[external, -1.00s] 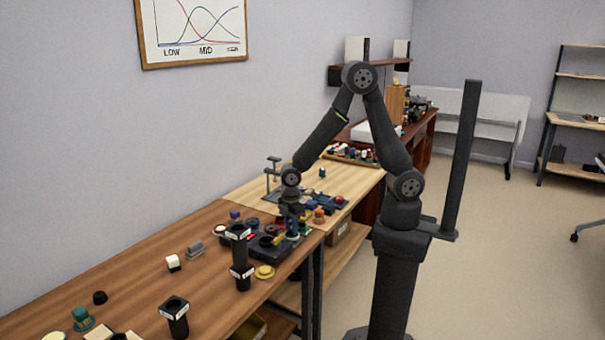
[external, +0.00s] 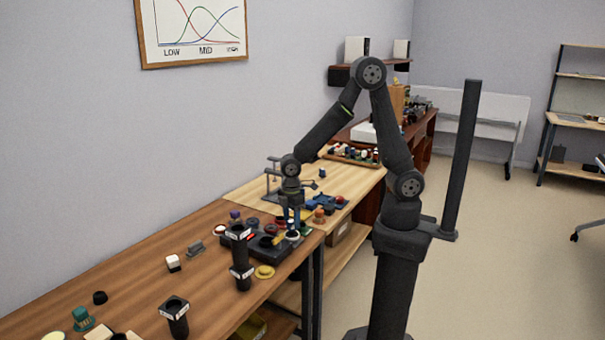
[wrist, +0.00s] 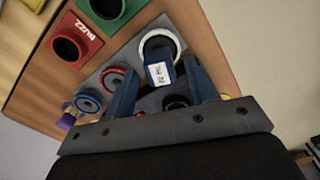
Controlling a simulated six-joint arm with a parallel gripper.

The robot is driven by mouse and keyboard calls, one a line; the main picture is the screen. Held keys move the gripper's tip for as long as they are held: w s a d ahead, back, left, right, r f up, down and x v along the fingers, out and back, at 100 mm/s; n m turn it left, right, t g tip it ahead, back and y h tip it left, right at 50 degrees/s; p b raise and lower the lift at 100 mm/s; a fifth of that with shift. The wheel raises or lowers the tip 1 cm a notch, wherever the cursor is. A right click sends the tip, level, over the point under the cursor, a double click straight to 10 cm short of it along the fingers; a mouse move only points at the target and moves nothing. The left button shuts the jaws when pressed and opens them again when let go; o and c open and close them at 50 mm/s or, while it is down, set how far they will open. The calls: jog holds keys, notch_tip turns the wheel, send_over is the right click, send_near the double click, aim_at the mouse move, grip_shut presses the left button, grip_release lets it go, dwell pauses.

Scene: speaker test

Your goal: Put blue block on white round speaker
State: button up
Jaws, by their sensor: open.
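The blue block (wrist: 158,69), with a white label on its top, shows in the wrist view over the near part of the white round speaker (wrist: 165,42), whose pale ring surrounds a dark centre. The block appears to rest on it, though its underside is hidden. My gripper (wrist: 161,66) is open, with one finger on each side of the block and gaps showing beside it. In the external view, my gripper (external: 292,222) points down just above the white speaker (external: 292,236); the block cannot be told apart there.
A red BUZZ speaker (wrist: 76,40), a green speaker (wrist: 104,10), a red-ringed speaker (wrist: 112,79) and a blue-ringed one (wrist: 87,102) stand close by. A tall black holder (external: 239,258) and a yellow round piece (external: 264,272) are in front. The wooden bench (external: 130,270) has free room to the left.

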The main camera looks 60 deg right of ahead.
aim_at(291, 221)
notch_tip(291, 221, up, 9)
jog(key=shift+f, duration=0.2)
dwell(0.3)
notch_tip(291, 221, down, 12)
jog(key=shift+f, duration=0.2)
jog(key=shift+r, duration=1.05)
